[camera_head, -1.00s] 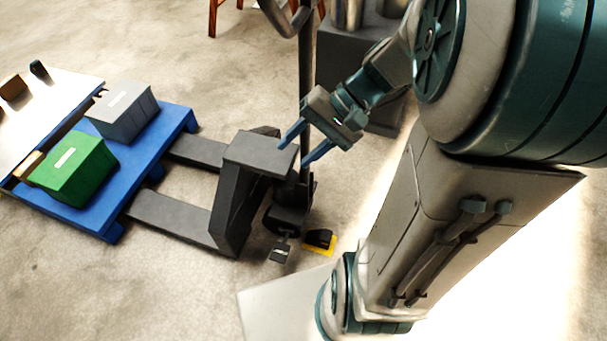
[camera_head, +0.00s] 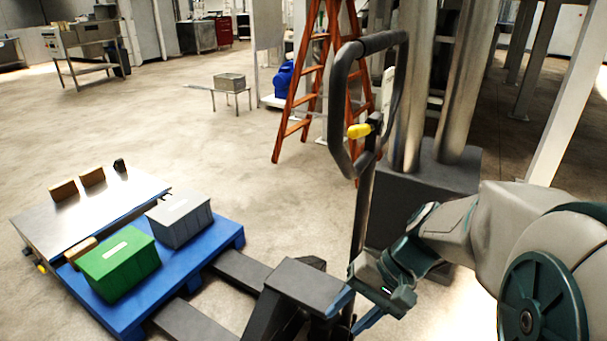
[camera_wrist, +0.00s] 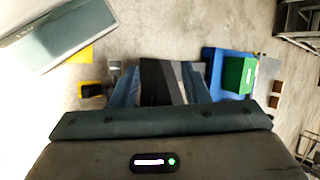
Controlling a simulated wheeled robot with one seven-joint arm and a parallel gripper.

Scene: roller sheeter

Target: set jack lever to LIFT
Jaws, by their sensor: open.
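The pallet jack has a dark body (camera_head: 305,284) and an upright handle (camera_head: 362,215) topped by a dark loop. The jack lever (camera_head: 359,131) has a yellow knob and sticks out to the left at the base of the loop. Its marked positions are too small to read. My gripper (camera_head: 351,313) is open and empty, low beside the handle and well below the lever. Its two fingers show in the wrist view (camera_wrist: 160,84) above the dark jack body. The lever is not seen in the wrist view.
The jack's forks run under a blue pallet (camera_head: 228,236) with a green box (camera_head: 118,266) and a grey box (camera_head: 180,220). A metal-topped table (camera_head: 90,212) is at left. An orange ladder (camera_head: 300,95) and a grey plinth with metal columns (camera_head: 425,185) stand behind the handle.

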